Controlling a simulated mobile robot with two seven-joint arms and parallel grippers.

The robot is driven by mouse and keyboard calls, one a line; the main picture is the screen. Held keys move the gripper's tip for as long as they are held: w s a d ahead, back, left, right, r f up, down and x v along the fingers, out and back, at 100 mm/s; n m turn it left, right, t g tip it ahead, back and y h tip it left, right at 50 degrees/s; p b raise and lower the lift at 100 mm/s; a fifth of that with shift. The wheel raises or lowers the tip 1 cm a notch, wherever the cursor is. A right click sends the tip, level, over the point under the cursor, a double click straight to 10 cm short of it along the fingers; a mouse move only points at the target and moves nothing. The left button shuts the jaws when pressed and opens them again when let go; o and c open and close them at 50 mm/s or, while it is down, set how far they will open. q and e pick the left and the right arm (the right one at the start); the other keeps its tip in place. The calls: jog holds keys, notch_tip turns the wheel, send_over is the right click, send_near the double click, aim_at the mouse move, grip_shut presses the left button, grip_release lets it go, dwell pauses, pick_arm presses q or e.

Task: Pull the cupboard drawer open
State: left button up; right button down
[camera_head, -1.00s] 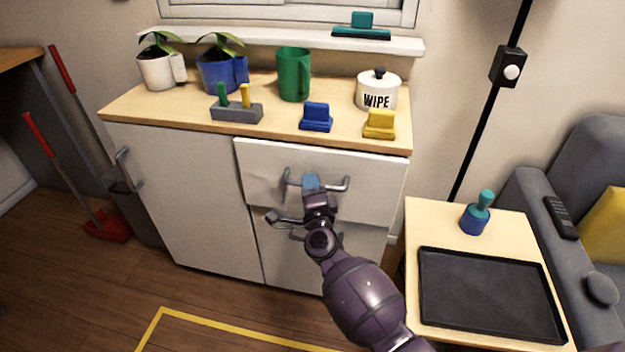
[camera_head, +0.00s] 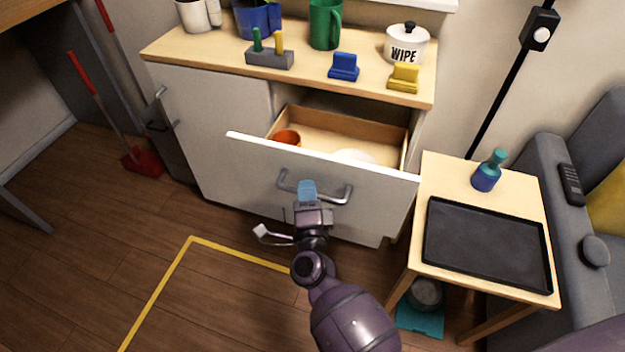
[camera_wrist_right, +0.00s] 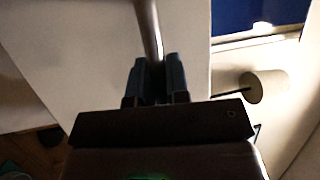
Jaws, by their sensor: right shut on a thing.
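The cupboard (camera_head: 225,125) has a white-fronted drawer (camera_head: 240,158) that stands well out from the body, with its wooden inside showing. An orange cup (camera_head: 287,137) and a white round thing (camera_head: 354,156), partly hidden by the front, lie in the drawer. My right gripper (camera_head: 307,190) is shut on the grey bar handle (camera_head: 341,199) of the drawer front. In the right wrist view the handle (camera_wrist_right: 149,30) runs between the two fingers (camera_wrist_right: 157,80). My left gripper is not in view.
A side table (camera_head: 437,169) with a black tray (camera_head: 487,245) and a blue-teal bottle (camera_head: 488,171) stands close to the drawer's right. Yellow tape (camera_head: 160,283) marks the wooden floor in front. Pots and blocks stand on the cupboard top (camera_head: 215,52).

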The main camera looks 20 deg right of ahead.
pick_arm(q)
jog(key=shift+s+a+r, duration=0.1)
pick_arm(e)
jog(key=shift+s+a, duration=0.25)
jog(key=shift+s, duration=0.15)
jog(key=c, duration=1.1)
grip_release()
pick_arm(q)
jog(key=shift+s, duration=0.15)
pick_arm(e)
jog(key=shift+s, duration=0.1)
